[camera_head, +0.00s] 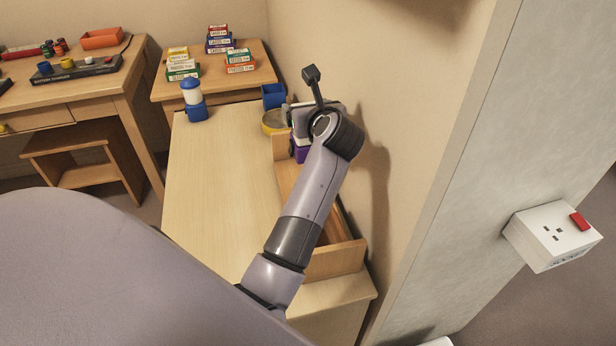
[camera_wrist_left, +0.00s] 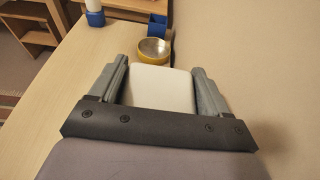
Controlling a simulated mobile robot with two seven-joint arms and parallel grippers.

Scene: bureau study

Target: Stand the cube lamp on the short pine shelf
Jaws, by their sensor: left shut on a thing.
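The cube lamp has a white top and a purple base (camera_head: 300,155). Its white top (camera_wrist_left: 163,88) fills the space between the fingers in the left wrist view. My left gripper (camera_head: 303,118) is shut on it, above the far end of the short pine shelf (camera_head: 338,260). The shelf is a low wooden piece with raised ends, set along the wall on the desk. My arm hides part of the shelf and most of the lamp. I cannot tell whether the lamp's base touches the shelf. My right gripper is not in view.
A yellow bowl (camera_head: 273,122) and a blue holder (camera_head: 273,95) stand just beyond the lamp. The desk top (camera_head: 215,190) left of the shelf is clear. The wall is close on the right.

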